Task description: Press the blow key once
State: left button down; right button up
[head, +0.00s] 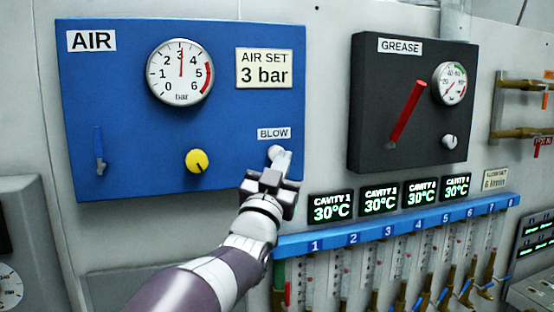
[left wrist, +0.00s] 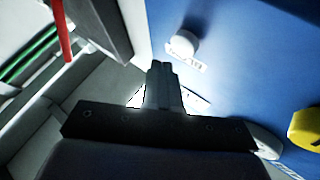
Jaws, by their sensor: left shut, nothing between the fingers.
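The blow key is a round white button (head: 275,152) on the blue AIR panel (head: 120,130), just under the BLOW label (head: 274,133). In the left wrist view the white button (left wrist: 184,43) stands out from the blue panel, above and a little right of the fingertips. My left gripper (head: 281,160) is shut and empty, with its fingertips right by the button's lower right side in the head view. In the left wrist view the shut fingers (left wrist: 160,72) appear apart from the button. Whether they touch it in depth, I cannot tell. My right gripper is not in view.
The blue panel also bears a gauge (head: 180,72) reading about 3 bar, a yellow knob (head: 196,161) and a blue lever (head: 99,150). The dark GREASE panel (head: 370,110) with a red lever (head: 406,113) juts out at right. A numbered blue manifold (head: 400,229) lies below.

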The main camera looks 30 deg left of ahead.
pick_arm(q)
jog(key=s+d+b, duration=0.2)
jog(key=d, duration=0.1)
jog(key=shift+s, duration=0.3)
dwell(0.6)
notch_tip(320, 180, down, 25)
jog(key=n+g+h, duration=0.2)
jog(key=g, duration=0.8)
jog(key=s+d+f+m+g+h, duration=0.1)
jog(key=s+d+f+g, duration=0.4)
jog(key=s+f, duration=0.4)
jog(key=s+d+f+m+g+h, duration=0.1)
jog(key=s+d+f+g, duration=0.5)
jog(key=f, duration=0.9)
jog(key=s+h, duration=0.1)
jog(key=s, duration=0.2)
jog(key=shift+g, duration=0.4)
